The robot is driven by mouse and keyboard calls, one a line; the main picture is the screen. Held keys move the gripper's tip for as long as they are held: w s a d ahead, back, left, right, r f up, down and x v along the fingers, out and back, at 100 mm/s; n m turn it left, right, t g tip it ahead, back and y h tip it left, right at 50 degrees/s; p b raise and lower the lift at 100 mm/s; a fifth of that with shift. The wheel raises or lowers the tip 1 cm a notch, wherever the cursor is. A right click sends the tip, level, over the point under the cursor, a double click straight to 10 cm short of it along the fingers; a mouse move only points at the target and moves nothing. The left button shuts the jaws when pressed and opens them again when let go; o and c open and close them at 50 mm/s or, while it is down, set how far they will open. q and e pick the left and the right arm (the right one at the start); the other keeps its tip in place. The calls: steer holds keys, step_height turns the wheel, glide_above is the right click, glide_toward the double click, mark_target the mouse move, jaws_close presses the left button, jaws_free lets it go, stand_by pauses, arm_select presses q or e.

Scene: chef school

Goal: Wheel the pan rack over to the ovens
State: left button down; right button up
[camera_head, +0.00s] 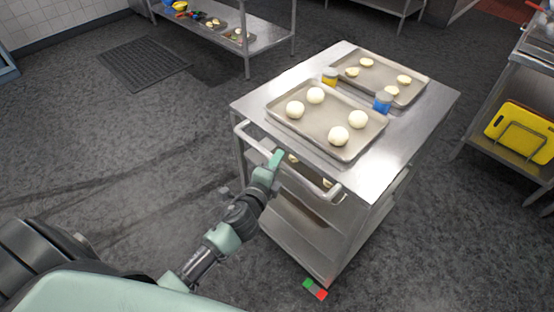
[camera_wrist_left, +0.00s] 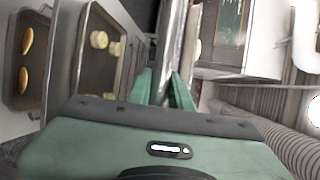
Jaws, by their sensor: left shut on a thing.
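The pan rack (camera_head: 412,128) is a steel cart with a flat top and lower shelves, standing right of centre in the head view. Two trays of pale dough balls lie on its top: a nearer tray (camera_head: 347,152) and a farther tray (camera_head: 413,98). A push handle (camera_head: 285,166) runs along its near left side. My left gripper (camera_head: 276,160) is shut on the handle bar. In the left wrist view the bar (camera_wrist_left: 173,50) passes between the green fingers (camera_wrist_left: 164,88). My right gripper is not in view. No oven can be made out for sure.
A steel table (camera_head: 262,38) is at the back. A shelf unit with yellow boards (camera_head: 520,132) is at the right. A dark floor mat (camera_head: 143,62) lies back left. The left floor is open.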

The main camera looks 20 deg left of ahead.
arm_select(q)
steer(key=shift+f, duration=0.15)
steer(key=c, duration=1.3)
jaws_free()
steer(key=s+r+b, duration=0.1)
steer(key=s, duration=0.6)
steer(key=shift+s+d+r, duration=0.2)
steer(key=shift+s+r, duration=0.1)
steer(key=shift+s, duration=0.05)
